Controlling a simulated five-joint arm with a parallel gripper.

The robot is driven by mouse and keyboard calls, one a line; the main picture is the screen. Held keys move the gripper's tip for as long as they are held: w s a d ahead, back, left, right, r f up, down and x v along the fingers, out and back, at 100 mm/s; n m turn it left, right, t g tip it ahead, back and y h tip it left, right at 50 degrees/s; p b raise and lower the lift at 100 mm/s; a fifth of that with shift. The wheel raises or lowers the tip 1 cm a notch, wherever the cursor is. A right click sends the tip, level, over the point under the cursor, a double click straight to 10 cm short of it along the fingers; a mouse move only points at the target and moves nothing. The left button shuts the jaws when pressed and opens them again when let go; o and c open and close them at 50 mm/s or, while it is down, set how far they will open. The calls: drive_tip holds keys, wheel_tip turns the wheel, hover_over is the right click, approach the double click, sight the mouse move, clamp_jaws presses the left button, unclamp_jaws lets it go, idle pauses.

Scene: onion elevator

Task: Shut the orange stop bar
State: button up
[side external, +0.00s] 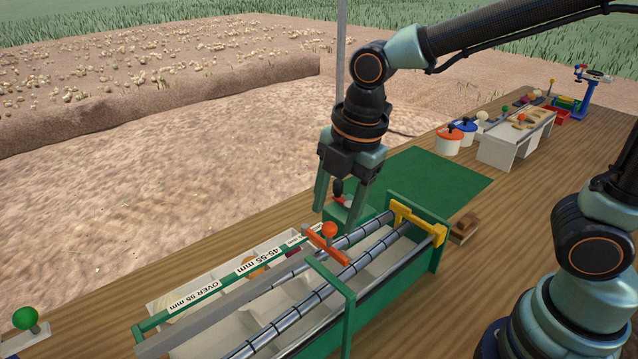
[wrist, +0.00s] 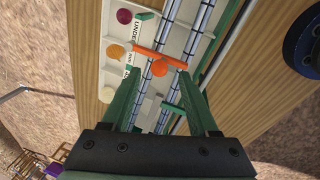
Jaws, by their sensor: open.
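The orange stop bar (side external: 336,252) lies across the rollers of the green-framed grader, with a round orange knob (side external: 329,229) on it. In the wrist view the bar (wrist: 172,60) runs slantwise over the rollers, its knob (wrist: 159,69) between my fingertips in the picture. I cannot tell whether the bar is shut. My gripper (side external: 337,216) points down just above and behind the knob in the side view. Its fingers are apart, with nothing held; it also shows in the wrist view (wrist: 160,83).
The grader's green frame (side external: 345,310) and yellow crosspiece (side external: 418,222) stand around the rollers. White trays with onions, including an orange one (wrist: 115,51), lie beside it. A green mat (side external: 435,175) and wooden block (side external: 466,226) are behind. A green knob (side external: 25,318) stands at lower left.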

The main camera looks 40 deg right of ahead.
wheel_tip(320, 180, up, 9)
drive_tip(key=s, duration=0.1)
drive_tip(key=shift+s+d+r, duration=0.15)
drive_tip(key=shift+s+d, duration=0.2)
drive_tip(key=s+d+f+m+t, duration=0.1)
drive_tip(key=d+f+m, duration=0.1)
drive_tip(key=d+m, duration=0.4)
drive_tip(key=s+d+f+m+t, duration=0.1)
drive_tip(key=d+m, duration=0.5)
drive_tip(key=m, duration=0.8)
drive_tip(key=shift+d+f+t+h, duration=0.4)
drive_tip(key=shift+f+t, duration=0.25)
drive_tip(key=shift+t, duration=0.15)
